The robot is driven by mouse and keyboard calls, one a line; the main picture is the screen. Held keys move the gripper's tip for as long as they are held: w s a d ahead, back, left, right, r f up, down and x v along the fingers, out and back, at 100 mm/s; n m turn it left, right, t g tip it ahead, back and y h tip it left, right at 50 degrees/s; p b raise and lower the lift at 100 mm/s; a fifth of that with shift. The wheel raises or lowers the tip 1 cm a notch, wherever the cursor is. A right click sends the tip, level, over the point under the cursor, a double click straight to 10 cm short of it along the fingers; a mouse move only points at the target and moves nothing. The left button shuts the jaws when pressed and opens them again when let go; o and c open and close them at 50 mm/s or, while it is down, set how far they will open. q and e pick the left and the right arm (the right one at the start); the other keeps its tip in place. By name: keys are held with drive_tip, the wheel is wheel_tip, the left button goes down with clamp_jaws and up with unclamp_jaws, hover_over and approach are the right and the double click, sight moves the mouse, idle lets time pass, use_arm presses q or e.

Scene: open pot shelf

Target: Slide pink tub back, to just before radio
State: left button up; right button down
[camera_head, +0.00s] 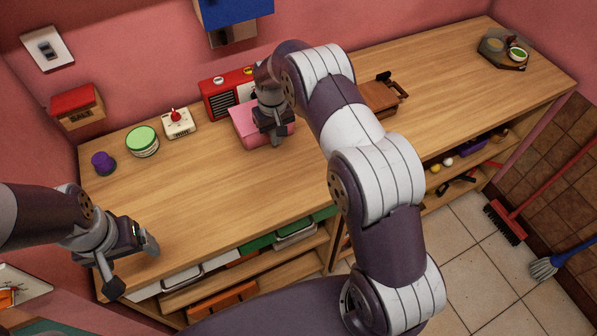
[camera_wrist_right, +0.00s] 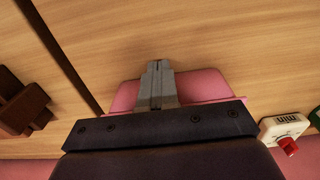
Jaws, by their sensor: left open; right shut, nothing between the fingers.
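The pink tub (camera_head: 247,128) stands on the wooden worktop right in front of the red radio (camera_head: 216,100), with little or no gap visible between them. My right gripper (camera_head: 276,141) is shut and empty at the tub's front right side and hides part of it. In the right wrist view, the shut fingers (camera_wrist_right: 157,68) overlap the pink tub (camera_wrist_right: 205,84); I cannot tell whether they touch it. The radio is not visible there. My left gripper (camera_head: 132,265) is open and empty over the worktop's front left.
A white device with a red knob (camera_head: 177,122), a green-lidded tin (camera_head: 142,141) and a purple item (camera_head: 103,162) stand left of the radio. A brown wooden item (camera_head: 380,97) is to the right. The worktop's front middle (camera_head: 240,200) is clear.

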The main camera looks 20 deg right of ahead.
drive_tip(key=s+r+p, duration=0.4)
drive_tip(key=r+p, duration=0.3)
drive_tip(key=r, duration=0.1)
drive_tip(key=shift+s+d, duration=0.25)
idle(0.4)
drive_tip(key=shift+w, duration=0.1)
